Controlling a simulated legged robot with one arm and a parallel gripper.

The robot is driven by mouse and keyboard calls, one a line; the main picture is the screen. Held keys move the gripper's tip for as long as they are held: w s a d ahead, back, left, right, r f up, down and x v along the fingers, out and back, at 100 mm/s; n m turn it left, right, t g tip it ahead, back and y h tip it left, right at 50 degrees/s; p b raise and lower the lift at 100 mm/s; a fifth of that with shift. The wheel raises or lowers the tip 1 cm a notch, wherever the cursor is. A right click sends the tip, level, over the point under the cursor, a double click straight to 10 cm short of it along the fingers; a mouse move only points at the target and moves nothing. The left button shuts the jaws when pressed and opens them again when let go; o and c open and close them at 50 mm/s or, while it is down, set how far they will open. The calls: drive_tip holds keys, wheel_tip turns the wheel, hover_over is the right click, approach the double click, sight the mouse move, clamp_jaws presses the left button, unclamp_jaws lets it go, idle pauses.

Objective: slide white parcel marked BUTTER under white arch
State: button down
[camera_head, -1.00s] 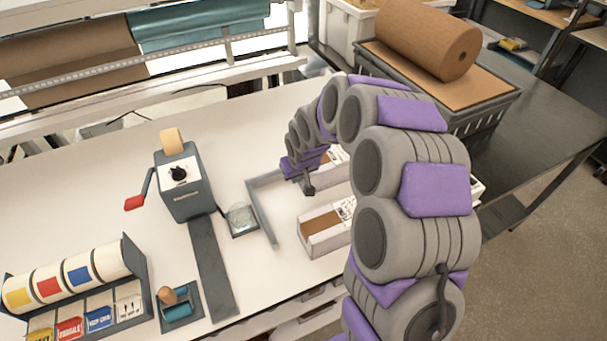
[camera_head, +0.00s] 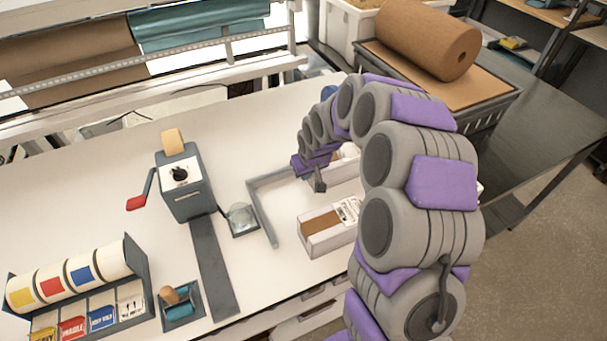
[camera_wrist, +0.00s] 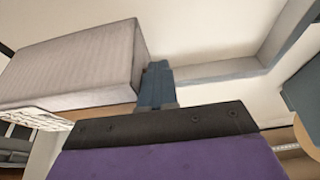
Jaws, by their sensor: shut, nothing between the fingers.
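Two white parcels with brown tape and printed labels lie on the white table in the head view. The near parcel (camera_head: 322,231) lies in front of my gripper; the far parcel (camera_head: 346,170) is partly hidden behind my arm. I cannot read BUTTER on either one. My gripper (camera_head: 320,184) is low over the table at the far parcel's left end, fingers shut and empty. In the wrist view, my fingertips (camera_wrist: 157,85) are right beside the end of a pale parcel (camera_wrist: 75,65); contact is unclear. I cannot make out a white arch.
A grey L-shaped guide (camera_head: 262,212) lies left of the parcels. Further left are a glass dish (camera_head: 241,218), a grey crank dispenser (camera_head: 185,185) and a label rack (camera_head: 75,285). A brown paper roll (camera_head: 425,40) sits on a crate at the back right.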

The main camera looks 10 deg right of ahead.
sight(337, 161)
drive_tip(key=shift+d, duration=0.1)
drive_tip(key=shift+w+d+p, duration=0.15)
drive_tip(key=shift+d+p, duration=0.1)
drive_tip(key=shift+d, duration=0.45)
drive_tip(key=shift+w+d+p, duration=0.15)
drive_tip(key=shift+d+p, duration=0.05)
drive_tip(key=shift+d, duration=0.6)
drive_tip(key=shift+w+d+p, duration=0.15)
drive_tip(key=shift+d+p, duration=0.05)
drive_tip(key=shift+d, duration=0.5)
drive_tip(key=shift+w+d+p, duration=0.15)
drive_tip(key=shift+d, duration=0.5)
drive_tip(key=shift+w+d+p, duration=0.2)
drive_tip(key=shift+d, duration=0.55)
drive_tip(key=shift+w+d+p, duration=0.15)
drive_tip(key=shift+d, duration=0.7)
